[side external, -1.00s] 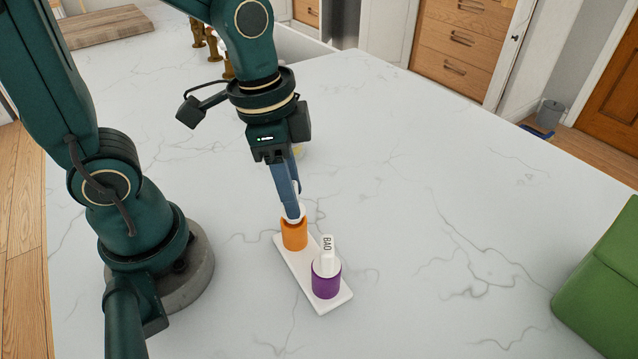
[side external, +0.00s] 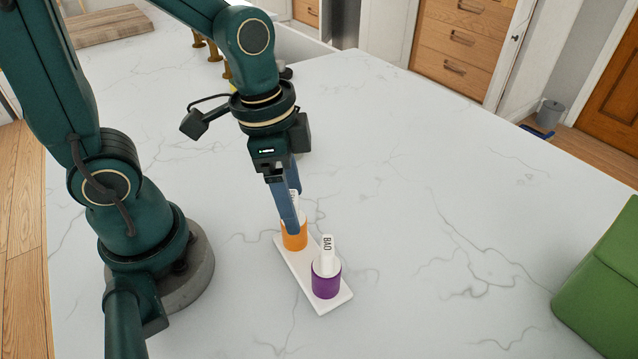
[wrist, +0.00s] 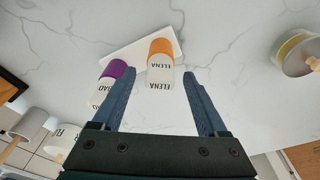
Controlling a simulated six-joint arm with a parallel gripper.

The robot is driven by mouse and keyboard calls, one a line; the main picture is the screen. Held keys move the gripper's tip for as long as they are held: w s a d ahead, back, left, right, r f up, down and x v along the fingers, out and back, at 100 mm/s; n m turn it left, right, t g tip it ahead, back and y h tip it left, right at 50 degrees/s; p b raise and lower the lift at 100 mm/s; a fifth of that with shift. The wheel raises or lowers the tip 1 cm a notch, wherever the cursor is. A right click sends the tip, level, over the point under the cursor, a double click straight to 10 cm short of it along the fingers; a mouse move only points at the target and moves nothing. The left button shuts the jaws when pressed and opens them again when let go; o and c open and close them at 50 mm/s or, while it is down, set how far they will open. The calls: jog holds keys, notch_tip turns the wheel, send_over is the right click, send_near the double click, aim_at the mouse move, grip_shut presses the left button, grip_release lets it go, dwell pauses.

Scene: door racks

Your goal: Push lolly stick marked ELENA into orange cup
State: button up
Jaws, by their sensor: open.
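The orange cup (side external: 294,241) stands on the white tray (side external: 308,276), its upper part hidden by my finger in the side view. The white stick marked ELENA (wrist: 160,83) stands in the orange cup (wrist: 160,47); how deep it sits I cannot tell. In the side view only a sliver of the stick shows between my fingers. My gripper (side external: 293,210) is open, pointing down over the orange cup. In the wrist view my gripper's fingers (wrist: 161,76) are spread on either side of the ELENA stick, with a gap showing on both sides.
The purple cup (side external: 326,283) stands beside the orange one on the tray, with a white stick marked BAO (side external: 327,250) in it. A green object (side external: 600,275) is at the right edge. A wooden board (side external: 105,27) lies at the back left.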

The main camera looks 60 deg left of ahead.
aim_at(294, 195)
jog(key=shift+s+a+r, duration=0.1)
jog(key=shift+s+r, duration=0.1)
jog(key=shift+r, duration=1.1)
jog(key=shift+s+a+r, duration=0.1)
jog(key=shift+s+r, duration=0.05)
jog(key=shift+r, duration=1.1)
jog(key=shift+r+t, duration=0.3)
jog(key=shift+r, duration=0.05)
jog(key=shift+s+a+r+n+t+y, duration=0.15)
jog(key=shift+s+a+r+n+t, duration=0.3)
jog(key=shift+n, duration=0.7)
jog(key=shift+s+a+r+n+t+y, duration=0.2)
jog(key=shift+s+a+n+t, duration=0.15)
jog(key=shift+n+t, duration=0.65)
jog(key=shift+s+a+r+n+t+y, duration=0.15)
jog(key=shift+s+a+r+n+t, duration=0.25)
jog(key=shift+n, duration=0.95)
jog(key=shift+a+f, duration=0.1)
jog(key=shift+f, duration=0.05)
